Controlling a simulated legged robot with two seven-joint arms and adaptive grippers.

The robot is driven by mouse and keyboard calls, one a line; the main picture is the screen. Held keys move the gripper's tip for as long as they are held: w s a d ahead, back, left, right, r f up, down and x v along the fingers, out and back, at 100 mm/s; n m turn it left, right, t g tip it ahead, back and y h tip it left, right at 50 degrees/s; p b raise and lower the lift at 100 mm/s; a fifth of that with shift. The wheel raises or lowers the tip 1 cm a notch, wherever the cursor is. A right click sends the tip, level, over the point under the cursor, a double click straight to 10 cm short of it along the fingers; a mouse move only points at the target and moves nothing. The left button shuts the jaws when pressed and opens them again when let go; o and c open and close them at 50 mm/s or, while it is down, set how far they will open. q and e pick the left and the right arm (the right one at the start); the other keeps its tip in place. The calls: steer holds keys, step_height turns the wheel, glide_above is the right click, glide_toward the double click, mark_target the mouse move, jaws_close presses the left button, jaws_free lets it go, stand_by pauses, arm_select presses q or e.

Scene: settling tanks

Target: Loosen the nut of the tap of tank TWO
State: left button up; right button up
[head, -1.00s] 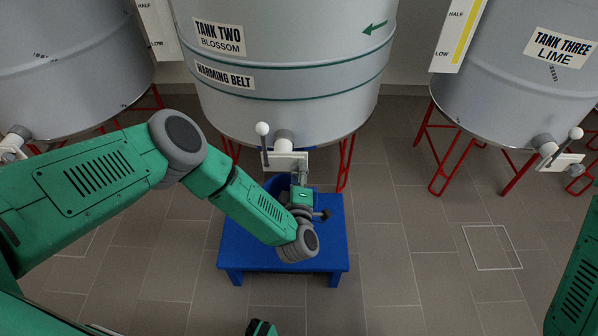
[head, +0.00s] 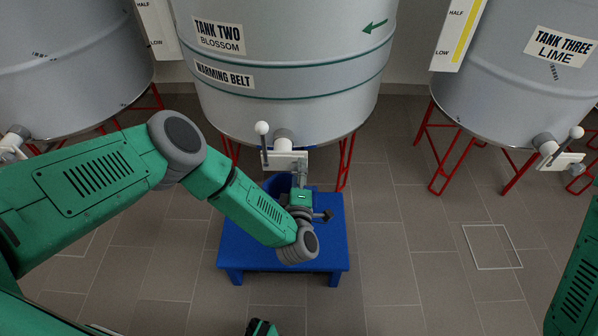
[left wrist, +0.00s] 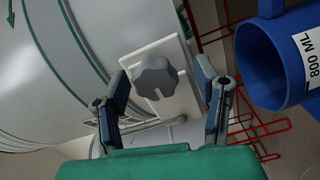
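Tank TWO (head: 290,90) stands at the top centre of the head view. Its tap (head: 283,140) has a white plate and a white ball-ended lever, low on the tank's front. In the left wrist view a grey lobed nut (left wrist: 155,84) sits in front of the white plate (left wrist: 178,60). My left gripper (head: 300,178) is just below and in front of the tap. Its fingers (left wrist: 162,74) stand apart on either side of the nut, with gaps visible. The head view hides the nut behind my gripper. My right gripper cannot be made out.
A blue stool (head: 245,250) stands under the tap. A blue jug marked 800 ML (left wrist: 275,60) is close beside the gripper in the left wrist view. Red stand legs (head: 346,165) flank the tap. Tank THREE (head: 520,100) is at right. The floor at right is clear.

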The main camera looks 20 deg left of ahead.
arm_select(q)
steer(key=v, duration=1.1)
steer(key=shift+s, duration=0.4)
